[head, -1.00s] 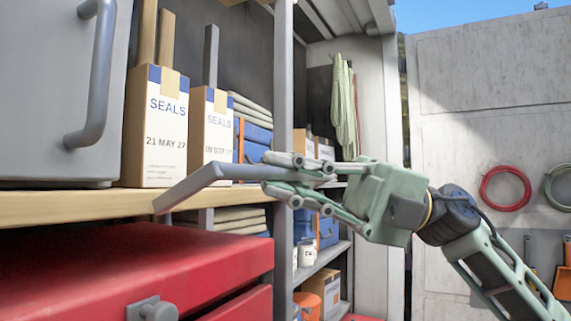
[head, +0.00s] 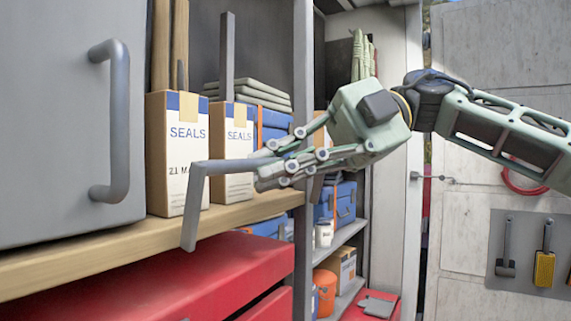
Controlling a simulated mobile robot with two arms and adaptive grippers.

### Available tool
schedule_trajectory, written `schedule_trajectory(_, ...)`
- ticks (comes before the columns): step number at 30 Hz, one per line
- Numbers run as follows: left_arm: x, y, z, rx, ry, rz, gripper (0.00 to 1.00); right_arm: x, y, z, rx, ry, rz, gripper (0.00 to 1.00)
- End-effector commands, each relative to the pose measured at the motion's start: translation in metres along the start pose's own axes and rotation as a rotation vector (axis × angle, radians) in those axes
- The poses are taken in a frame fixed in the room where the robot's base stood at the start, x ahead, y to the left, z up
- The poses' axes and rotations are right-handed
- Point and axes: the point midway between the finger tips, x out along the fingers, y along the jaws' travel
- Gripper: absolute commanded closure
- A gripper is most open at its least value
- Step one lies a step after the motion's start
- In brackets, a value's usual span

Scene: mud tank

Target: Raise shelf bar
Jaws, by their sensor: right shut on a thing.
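The shelf bar is a grey, bent bar (head: 191,215). One leg runs left from my right gripper (head: 268,168), in front of the seals boxes. The other leg hangs down in front of the wooden shelf's (head: 150,241) front edge, its lower end above the red cabinet (head: 190,285). My right gripper is shut on the bar's right end, and its fingers hide that end. I cannot tell whether the bar touches the shelf. My left gripper is not in view.
Two seals boxes (head: 176,190) stand on the shelf beside a grey cabinet with a handle (head: 112,120). A grey upright post (head: 303,80) stands behind my gripper. Blue cases (head: 345,205) and an orange bucket (head: 325,290) sit on shelves further back.

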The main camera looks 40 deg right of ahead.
Motion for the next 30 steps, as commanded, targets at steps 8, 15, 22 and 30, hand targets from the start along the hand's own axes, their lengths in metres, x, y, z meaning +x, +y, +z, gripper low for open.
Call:
schedule_trajectory(8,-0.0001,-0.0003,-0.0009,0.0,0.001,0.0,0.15,0.0054,0.0096,0.0068,0.123,-0.003,-0.114,1.0)
schedule_trajectory(15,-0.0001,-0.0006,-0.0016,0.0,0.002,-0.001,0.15,0.0078,0.0117,0.0093,0.173,-0.002,-0.165,1.0)
schedule_trajectory(22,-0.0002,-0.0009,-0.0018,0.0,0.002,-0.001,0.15,0.0081,0.0125,0.0098,0.187,-0.002,-0.176,1.0)
schedule_trajectory(30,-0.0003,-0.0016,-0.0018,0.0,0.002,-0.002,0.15,0.0079,0.0128,0.0098,0.187,-0.002,-0.174,1.0)
